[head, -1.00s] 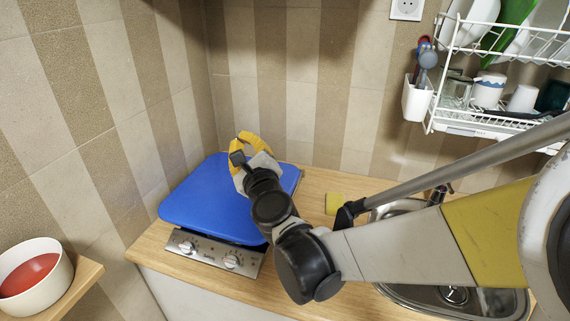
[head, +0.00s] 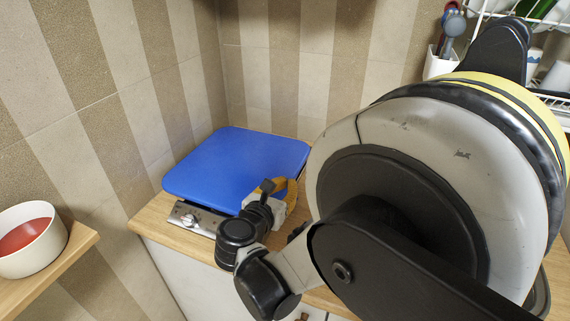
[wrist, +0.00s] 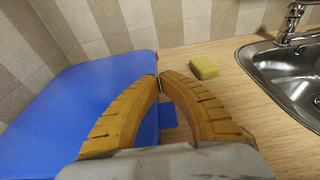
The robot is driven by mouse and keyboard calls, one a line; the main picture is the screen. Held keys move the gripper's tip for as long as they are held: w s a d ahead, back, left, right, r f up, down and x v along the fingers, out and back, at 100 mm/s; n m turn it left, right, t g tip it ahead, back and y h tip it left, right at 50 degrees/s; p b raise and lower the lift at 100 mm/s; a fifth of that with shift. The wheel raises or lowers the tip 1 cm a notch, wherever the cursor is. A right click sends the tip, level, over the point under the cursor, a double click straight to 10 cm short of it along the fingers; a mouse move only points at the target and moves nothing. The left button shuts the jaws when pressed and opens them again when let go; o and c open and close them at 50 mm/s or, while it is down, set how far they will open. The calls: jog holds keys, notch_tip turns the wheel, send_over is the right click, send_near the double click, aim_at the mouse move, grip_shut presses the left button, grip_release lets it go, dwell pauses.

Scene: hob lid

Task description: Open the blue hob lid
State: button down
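The blue hob lid (head: 235,165) lies flat and closed over the hob (head: 190,218) in the head view. It fills the left side of the wrist view (wrist: 75,100). My gripper (head: 285,187) is at the lid's front right edge. In the wrist view, its two yellow fingers (wrist: 160,77) curve together and their tips meet, with nothing seen held between them. A small blue piece (wrist: 168,116) shows through the gap behind the fingers, beside the lid's right edge. I cannot tell whether the fingers touch the lid. My arm hides the hob's right front.
A yellow sponge (wrist: 204,68) lies on the wooden counter (wrist: 225,95), left of the steel sink (wrist: 290,75). A striped tiled wall (head: 265,80) stands close behind the lid. A white bowl (head: 30,245) with red contents sits on a shelf at the left.

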jog(key=b+x, duration=0.1)
jog(key=x, duration=0.3)
jog(key=shift+w+d+r, duration=0.1)
jog(key=shift+w+r, duration=0.2)
jog(key=shift+r, duration=0.35)
jog(key=shift+w+d+r, duration=0.1)
jog(key=shift+w+r, duration=0.15)
jog(key=shift+r, duration=0.35)
jog(key=shift+w+d+r, duration=0.15)
jog(key=shift+w+r, duration=0.15)
jog(key=shift+r, duration=0.35)
